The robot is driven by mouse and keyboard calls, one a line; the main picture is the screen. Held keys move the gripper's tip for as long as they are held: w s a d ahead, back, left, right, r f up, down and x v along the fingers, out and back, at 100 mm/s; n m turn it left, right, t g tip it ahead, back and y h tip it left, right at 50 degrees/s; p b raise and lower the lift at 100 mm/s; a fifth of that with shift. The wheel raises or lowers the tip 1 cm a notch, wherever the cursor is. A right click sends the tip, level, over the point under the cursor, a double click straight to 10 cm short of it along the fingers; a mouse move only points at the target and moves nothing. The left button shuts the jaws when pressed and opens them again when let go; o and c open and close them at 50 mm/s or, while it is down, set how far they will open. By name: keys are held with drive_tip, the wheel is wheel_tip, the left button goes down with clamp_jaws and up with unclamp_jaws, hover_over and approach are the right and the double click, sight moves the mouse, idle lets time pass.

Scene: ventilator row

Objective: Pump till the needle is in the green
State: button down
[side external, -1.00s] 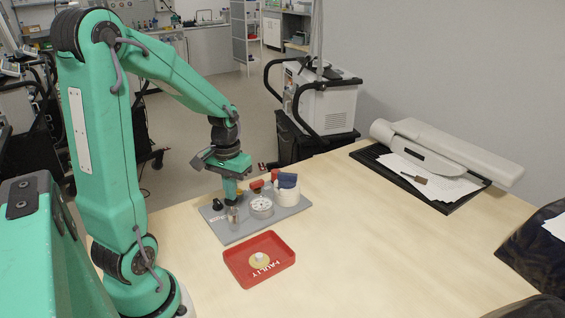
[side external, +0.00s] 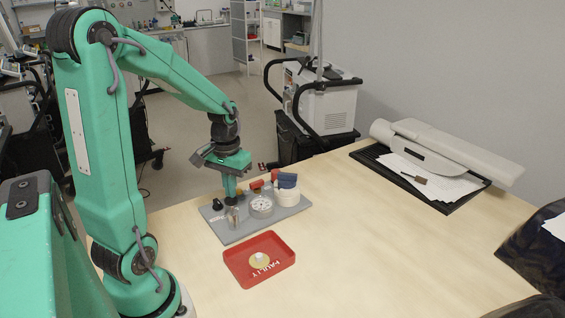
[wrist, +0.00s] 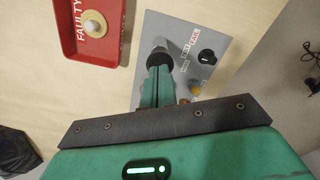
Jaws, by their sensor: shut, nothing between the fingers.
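A grey panel (side external: 278,218) lies on the table with several fittings on it. A round white gauge (side external: 261,205) sits near its middle; its needle and green zone are too small to read. A metal cylinder (side external: 232,217) stands left of the gauge. My gripper (side external: 230,197) points down over the panel's back left part, shut and empty. In the wrist view the shut fingers (wrist: 158,75) overlap the cylinder's (wrist: 160,46) near end; I cannot tell if they touch. A white drum (side external: 288,197) with a blue band (side external: 286,181) stands at right. Which part is the pump is unclear.
A black knob (wrist: 206,55) sits beside printed labels. A yellowish knob (wrist: 195,88) is partly hidden near the fingers. A red tray (side external: 240,266) marked FAULTY holds a pale round piece (side external: 260,259). A red part (side external: 257,185) is behind the gauge.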

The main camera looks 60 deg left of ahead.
drive_tip(key=shift+r, duration=1.75)
drive_tip(key=shift+d+r, duration=0.2)
drive_tip(key=shift+d, duration=0.15)
drive_tip(key=s+d+r+m+t, duration=0.2)
drive_tip(key=d+r+m, duration=0.1)
drive_tip(key=d, duration=0.4)
drive_tip(key=s+d+r+m+t, duration=0.2)
drive_tip(key=d+r, duration=0.3)
drive_tip(key=d, duration=0.3)
drive_tip(key=shift+s+d+r+m+t, duration=0.3)
drive_tip(key=shift+m+t, duration=0.2)
drive_tip(key=shift+t, duration=0.3)
